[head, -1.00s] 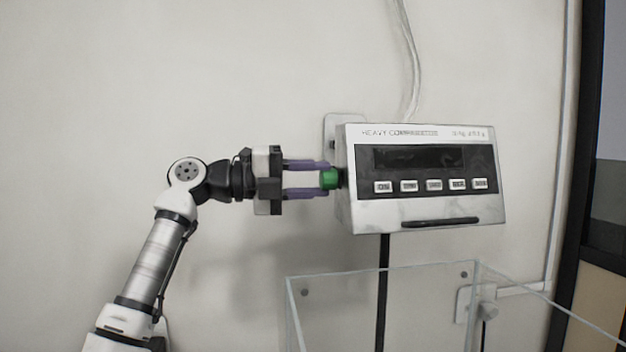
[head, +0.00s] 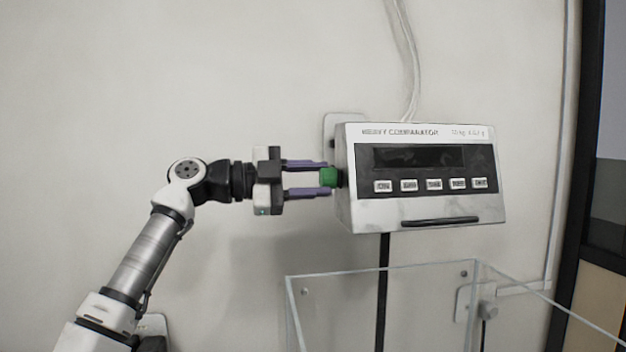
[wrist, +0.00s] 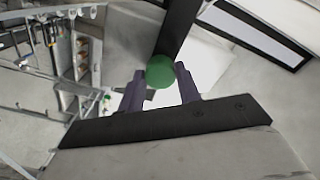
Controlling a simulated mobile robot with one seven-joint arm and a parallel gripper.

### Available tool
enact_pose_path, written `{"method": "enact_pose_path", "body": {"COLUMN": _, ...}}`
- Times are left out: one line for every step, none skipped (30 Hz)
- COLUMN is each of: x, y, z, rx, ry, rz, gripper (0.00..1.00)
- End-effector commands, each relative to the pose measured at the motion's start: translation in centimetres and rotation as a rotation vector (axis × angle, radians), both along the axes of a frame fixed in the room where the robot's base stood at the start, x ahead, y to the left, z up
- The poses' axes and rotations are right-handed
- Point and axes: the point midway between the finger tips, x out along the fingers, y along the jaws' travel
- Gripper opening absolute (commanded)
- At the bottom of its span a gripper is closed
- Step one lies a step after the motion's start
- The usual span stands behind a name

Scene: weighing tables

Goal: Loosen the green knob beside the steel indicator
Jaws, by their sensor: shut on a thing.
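In the wrist view my gripper's fingers (wrist: 160,92) stand on either side of the knob. The far side of the knob is hidden.
A clear glass-walled box (head: 380,270) stands below the indicator. A pale cable (head: 409,60) runs up the wall above it, and a dark post (head: 383,290) runs down below. The wall to the left is bare.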

Motion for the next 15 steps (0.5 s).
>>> {"method": "enact_pose_path", "body": {"x": 0.08, "y": 0.11, "z": 0.16, "rx": -0.007, "ry": 0.017, "rz": 0.005, "gripper": 0.11}}
{"method": "enact_pose_path", "body": {"x": 0.08, "y": 0.11, "z": 0.16, "rx": -0.009, "ry": 0.026, "rz": 0.005, "gripper": 0.11}}
{"method": "enact_pose_path", "body": {"x": 0.07, "y": 0.11, "z": 0.16, "rx": -0.011, "ry": 0.037, "rz": 0.005, "gripper": 0.11}}
{"method": "enact_pose_path", "body": {"x": 0.07, "y": 0.11, "z": 0.16, "rx": -0.013, "ry": 0.045, "rz": 0.005, "gripper": 0.11}}
{"method": "enact_pose_path", "body": {"x": 0.07, "y": 0.11, "z": 0.16, "rx": -0.014, "ry": 0.052, "rz": 0.005, "gripper": 0.11}}
{"method": "enact_pose_path", "body": {"x": 0.06, "y": 0.1, "z": 0.15, "rx": -0.016, "ry": 0.059, "rz": 0.005, "gripper": 0.11}}
{"method": "enact_pose_path", "body": {"x": 0.06, "y": 0.1, "z": 0.15, "rx": -0.017, "ry": 0.063, "rz": 0.005, "gripper": 0.11}}
{"method": "enact_pose_path", "body": {"x": 0.06, "y": 0.1, "z": 0.15, "rx": -0.017, "ry": 0.067, "rz": 0.005, "gripper": 0.11}}
{"method": "enact_pose_path", "body": {"x": 0.06, "y": 0.1, "z": 0.15, "rx": -0.019, "ry": 0.071, "rz": 0.004, "gripper": 0.11}}
{"method": "enact_pose_path", "body": {"x": 0.06, "y": 0.1, "z": 0.15, "rx": -0.019, "ry": 0.073, "rz": 0.004, "gripper": 0.11}}
{"method": "enact_pose_path", "body": {"x": 0.06, "y": 0.1, "z": 0.15, "rx": -0.019, "ry": 0.075, "rz": 0.004, "gripper": 0.11}}
{"method": "enact_pose_path", "body": {"x": 0.05, "y": 0.1, "z": 0.14, "rx": -0.02, "ry": 0.077, "rz": 0.004, "gripper": 0.11}}
{"method": "enact_pose_path", "body": {"x": 0.05, "y": 0.1, "z": 0.14, "rx": -0.02, "ry": 0.077, "rz": 0.004, "gripper": 0.11}}
{"method": "enact_pose_path", "body": {"x": 0.05, "y": 0.1, "z": 0.14, "rx": -0.02, "ry": 0.078, "rz": 0.004, "gripper": 0.11}}
{"method": "enact_pose_path", "body": {"x": 0.05, "y": 0.1, "z": 0.14, "rx": -0.02, "ry": 0.078, "rz": 0.004, "gripper": 0.11}}
